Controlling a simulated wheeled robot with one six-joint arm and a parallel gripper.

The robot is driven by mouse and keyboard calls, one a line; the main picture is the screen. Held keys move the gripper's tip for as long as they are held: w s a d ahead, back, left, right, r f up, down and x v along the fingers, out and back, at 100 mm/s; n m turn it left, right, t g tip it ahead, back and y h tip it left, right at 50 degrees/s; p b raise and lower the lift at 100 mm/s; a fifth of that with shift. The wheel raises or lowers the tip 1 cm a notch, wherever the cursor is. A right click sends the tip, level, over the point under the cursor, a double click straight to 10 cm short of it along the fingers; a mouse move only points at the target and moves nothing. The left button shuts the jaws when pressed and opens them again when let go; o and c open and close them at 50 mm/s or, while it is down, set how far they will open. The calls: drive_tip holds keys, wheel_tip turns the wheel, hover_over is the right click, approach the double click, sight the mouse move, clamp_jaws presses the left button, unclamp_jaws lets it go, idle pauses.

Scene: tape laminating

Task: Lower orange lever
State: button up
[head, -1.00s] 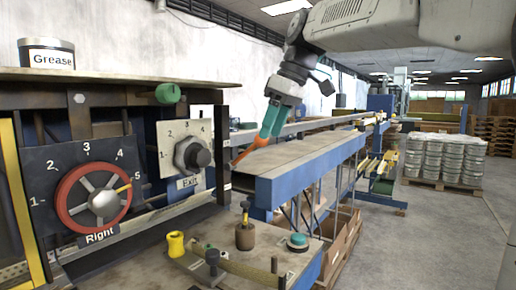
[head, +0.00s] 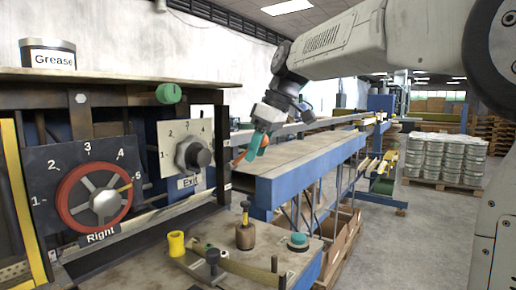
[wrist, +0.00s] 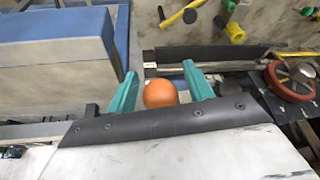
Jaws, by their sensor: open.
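The orange lever (head: 238,159) sticks out beside the right end of the machine panel in the head view, partly hidden by my gripper. Its round orange knob (wrist: 160,94) shows in the wrist view between the two teal fingers. My gripper (wrist: 160,72) is open, with one finger on each side of the knob. Gaps show between the knob and both fingers. In the head view my gripper (head: 254,147) is tilted down and to the left at the lever.
The red handwheel (head: 95,198) and the grey exit knob (head: 193,155) are on the panel to the left. A blue-sided conveyor table (head: 290,182) is to the right of the lever. A yellow knob (head: 176,243) and a brown-based handle (head: 245,236) stand below.

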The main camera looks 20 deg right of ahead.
clamp_jaws()
